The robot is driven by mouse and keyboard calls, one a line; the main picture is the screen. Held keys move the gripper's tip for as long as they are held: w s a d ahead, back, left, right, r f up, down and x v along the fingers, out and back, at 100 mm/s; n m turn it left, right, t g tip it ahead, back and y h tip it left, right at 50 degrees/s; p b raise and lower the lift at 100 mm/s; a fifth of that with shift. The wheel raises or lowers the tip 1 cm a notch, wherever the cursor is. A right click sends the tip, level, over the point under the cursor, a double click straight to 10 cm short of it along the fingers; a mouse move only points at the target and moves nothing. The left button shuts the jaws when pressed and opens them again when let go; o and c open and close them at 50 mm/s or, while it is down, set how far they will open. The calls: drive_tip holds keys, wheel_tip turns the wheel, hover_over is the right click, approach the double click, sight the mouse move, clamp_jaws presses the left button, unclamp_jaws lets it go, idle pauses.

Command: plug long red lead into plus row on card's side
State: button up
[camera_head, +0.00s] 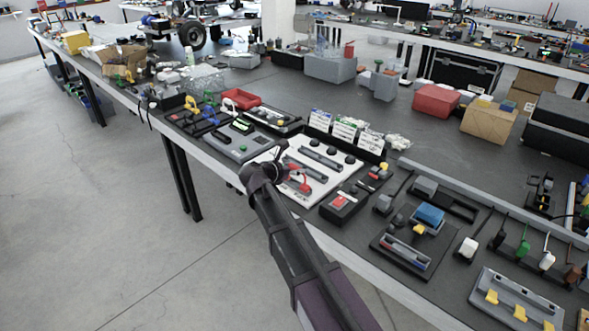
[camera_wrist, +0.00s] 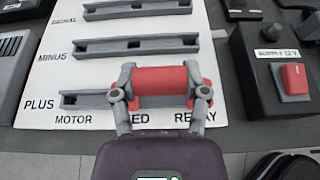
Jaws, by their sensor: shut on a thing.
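The white card (camera_wrist: 226,10) lies on the bench with grey slotted strips labelled SIGNAL, MINUS and PLUS; it also shows in the head view (camera_head: 318,183). My gripper (camera_wrist: 160,84) is shut on the red lead (camera_wrist: 160,80), a thick red cylinder lying crosswise between the two fingers. The lead is over the right part of the plus row (camera_wrist: 84,100), between the LED and RELAY labels. It hides that part of the strip, so I cannot tell whether it is seated or above it. More red shows beside the right finger (camera_wrist: 208,92).
A dark box with a red rocker switch (camera_wrist: 294,79) stands just right of the card. The minus strip (camera_wrist: 135,46) and signal strip (camera_wrist: 130,9) look empty.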

drive_tip(key=shift+f, duration=0.25)
drive_tip(key=o, duration=1.2)
drive_tip(key=shift+o, duration=0.2)
drive_tip(key=shift+r, duration=0.15)
wheel_tip(320, 180, up, 8)
drive_tip(key=p, duration=0.8)
drive_tip(key=shift+r, duration=0.15)
drive_tip(key=shift+d, duration=0.15)
